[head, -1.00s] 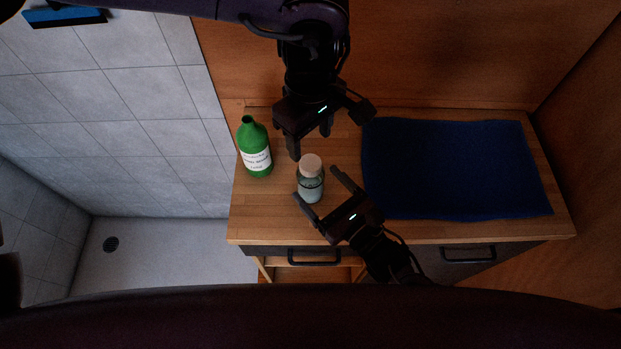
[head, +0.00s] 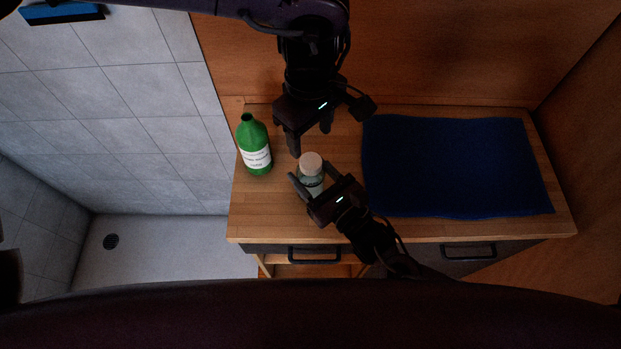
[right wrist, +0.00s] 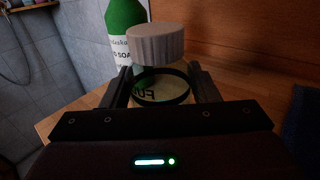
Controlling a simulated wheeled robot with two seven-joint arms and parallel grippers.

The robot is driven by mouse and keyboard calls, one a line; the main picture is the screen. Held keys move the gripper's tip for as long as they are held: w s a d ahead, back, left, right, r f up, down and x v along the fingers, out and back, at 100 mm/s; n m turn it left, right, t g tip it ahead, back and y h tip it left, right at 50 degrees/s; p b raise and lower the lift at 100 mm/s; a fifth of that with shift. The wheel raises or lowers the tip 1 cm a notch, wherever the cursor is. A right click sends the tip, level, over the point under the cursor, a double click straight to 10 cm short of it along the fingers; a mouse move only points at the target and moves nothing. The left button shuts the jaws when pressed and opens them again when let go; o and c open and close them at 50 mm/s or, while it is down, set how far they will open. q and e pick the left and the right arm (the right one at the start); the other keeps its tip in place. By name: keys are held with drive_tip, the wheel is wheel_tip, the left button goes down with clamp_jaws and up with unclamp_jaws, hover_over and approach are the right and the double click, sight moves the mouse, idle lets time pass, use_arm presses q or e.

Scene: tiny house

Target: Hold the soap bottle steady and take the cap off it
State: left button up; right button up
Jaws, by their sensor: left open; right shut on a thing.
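The clear soap bottle (head: 309,182) stands upright on the wooden counter with its pale, wide cap (head: 311,161) on. In the right wrist view the ridged cap (right wrist: 156,44) sits above the clear body (right wrist: 160,92), which has a dark band. My right gripper (head: 310,174) is shut on the bottle's body, one finger on each side, below the cap. My left gripper (head: 311,143) is open and empty, pointing down just behind the cap and apart from it. Part of the bottle's body is hidden by my right gripper.
A green bottle (head: 254,143) with a white label stands left of the clear bottle; part of the word "soap" shows on it in the right wrist view (right wrist: 123,20). A dark blue mat (head: 455,165) covers the counter's right. A wooden wall (head: 430,60) rises behind.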

sight(311, 161)
clamp_jaws()
use_arm(q)
drive_tip(key=shift+f, duration=4)
